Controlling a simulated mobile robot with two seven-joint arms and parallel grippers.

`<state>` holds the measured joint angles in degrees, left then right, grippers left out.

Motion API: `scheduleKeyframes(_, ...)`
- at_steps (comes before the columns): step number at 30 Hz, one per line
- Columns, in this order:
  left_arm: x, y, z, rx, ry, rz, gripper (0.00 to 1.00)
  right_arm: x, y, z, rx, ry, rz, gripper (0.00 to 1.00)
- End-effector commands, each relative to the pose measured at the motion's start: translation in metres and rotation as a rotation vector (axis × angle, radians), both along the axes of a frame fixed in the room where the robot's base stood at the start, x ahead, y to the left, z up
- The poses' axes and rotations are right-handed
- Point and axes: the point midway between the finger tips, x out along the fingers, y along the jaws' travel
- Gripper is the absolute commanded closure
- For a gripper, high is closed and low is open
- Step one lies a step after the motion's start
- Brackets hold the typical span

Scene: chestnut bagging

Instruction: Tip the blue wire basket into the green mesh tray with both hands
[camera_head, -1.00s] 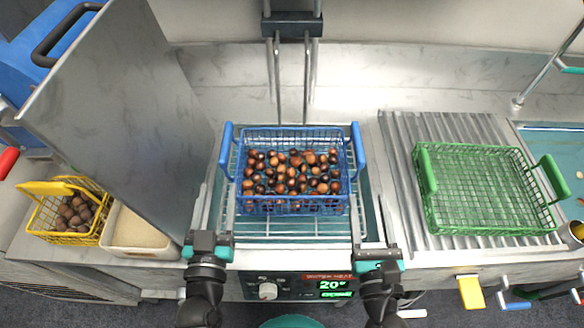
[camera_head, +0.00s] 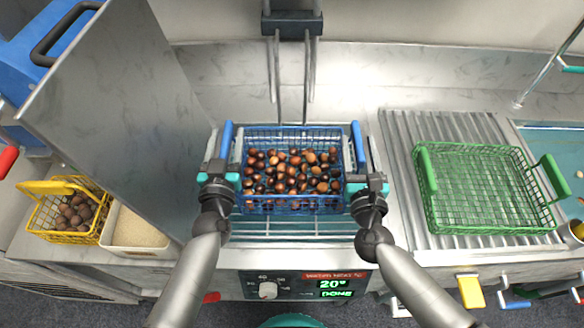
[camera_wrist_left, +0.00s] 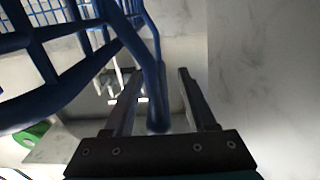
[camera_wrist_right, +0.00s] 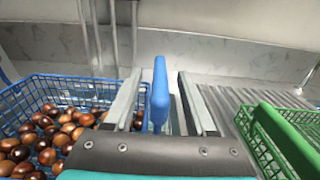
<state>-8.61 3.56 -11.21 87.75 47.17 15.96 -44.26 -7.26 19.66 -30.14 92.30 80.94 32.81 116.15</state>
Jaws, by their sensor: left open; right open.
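The blue wire basket (camera_head: 292,209), filled with brown chestnuts (camera_head: 290,175), sits level over the sink-like fryer well in the middle. It has a blue handle on each side. My left gripper (camera_head: 223,150) is open with its fingers on either side of the left handle (camera_wrist_left: 154,85). My right gripper (camera_head: 364,152) is open with its fingers on either side of the right handle (camera_wrist_right: 160,92). The green mesh tray (camera_head: 484,232) rests on the ribbed drainboard at the right and looks empty. Its left edge shows in the right wrist view (camera_wrist_right: 280,140).
A tall grey metal panel (camera_head: 120,110) stands close left of my left arm. A yellow basket (camera_head: 62,226) of dark nuts and a white tub (camera_head: 137,236) are further left. Ribbed drainboard (camera_head: 404,160) lies between the blue basket and the green tray.

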Motion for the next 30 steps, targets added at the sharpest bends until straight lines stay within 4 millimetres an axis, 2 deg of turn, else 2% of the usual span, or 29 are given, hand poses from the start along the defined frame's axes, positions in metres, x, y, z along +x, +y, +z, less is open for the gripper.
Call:
scheduleKeyframes(4, 0.0069, -0.0002, 0.0, -0.001, 0.001, 0.0, 0.44, 0.0069, 0.0005, 0.0, 0.001, 0.001, 0.001, 0.44)
scheduleKeyframes(13, 0.008, -0.0002, 0.0002, -0.001, 0.0, 0.0, 0.44, 0.0079, 0.0004, 0.0, 0.001, 0.001, 0.001, 0.44)
scheduleKeyframes(28, 0.0076, 0.0, 0.0001, 0.0, 0.0, 0.0, 0.99, 0.0076, 0.0002, 0.0, 0.001, 0.001, 0.0, 0.99)
scheduleKeyframes(30, 0.0076, 0.0, 0.0001, 0.0, 0.0, 0.0, 1.0, 0.0076, 0.0002, -0.0001, 0.001, 0.001, 0.0, 1.0)
